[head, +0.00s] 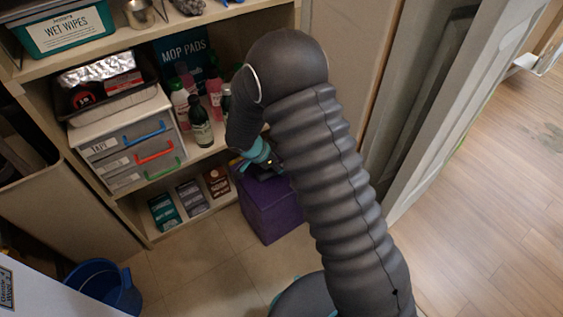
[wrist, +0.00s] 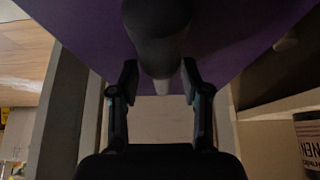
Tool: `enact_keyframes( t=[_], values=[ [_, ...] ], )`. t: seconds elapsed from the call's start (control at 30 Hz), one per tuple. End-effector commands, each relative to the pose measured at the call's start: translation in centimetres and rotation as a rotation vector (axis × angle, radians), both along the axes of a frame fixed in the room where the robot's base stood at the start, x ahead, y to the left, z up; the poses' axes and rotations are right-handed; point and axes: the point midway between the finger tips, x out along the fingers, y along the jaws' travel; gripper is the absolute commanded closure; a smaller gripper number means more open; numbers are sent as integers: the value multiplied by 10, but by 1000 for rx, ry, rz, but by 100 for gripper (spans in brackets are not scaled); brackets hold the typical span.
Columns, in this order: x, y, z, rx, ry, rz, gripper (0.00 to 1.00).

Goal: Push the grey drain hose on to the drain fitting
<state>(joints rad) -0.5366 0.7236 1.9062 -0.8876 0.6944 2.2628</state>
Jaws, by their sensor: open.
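My gripper (head: 262,160) is over the purple box in the head view, with its fingers mostly hidden by my arm. In the wrist view my gripper (wrist: 159,80) is open, one finger on each side of a dark grey rounded thing (wrist: 157,52). Gaps show between this thing and the fingertips. I cannot tell for sure whether it is the drain hose. I cannot make out a drain fitting in either view.
The purple box (head: 266,212) stands on the floor against the shelf unit and fills the top of the wrist view (wrist: 85,25). Bottles (head: 200,122), a grey drawer unit (head: 128,150) and small cartons (head: 190,197) fill the shelves. A blue bucket (head: 124,292) stands lower left.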

Motion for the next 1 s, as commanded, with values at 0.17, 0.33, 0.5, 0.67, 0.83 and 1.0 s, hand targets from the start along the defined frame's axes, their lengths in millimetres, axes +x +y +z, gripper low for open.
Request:
enact_keyframes(
  t=[0.17,0.33,0.5,0.67,0.83,1.0],
  values=[
    [-8,14,27,4,-7,4,53],
    [-17,27,58,5,-9,3,53],
    [-26,41,86,4,-8,3,53],
    [-32,50,105,3,-6,2,53],
    [-36,54,114,2,-5,1,53],
    [-37,54,116,2,-3,1,53]
  ],
)
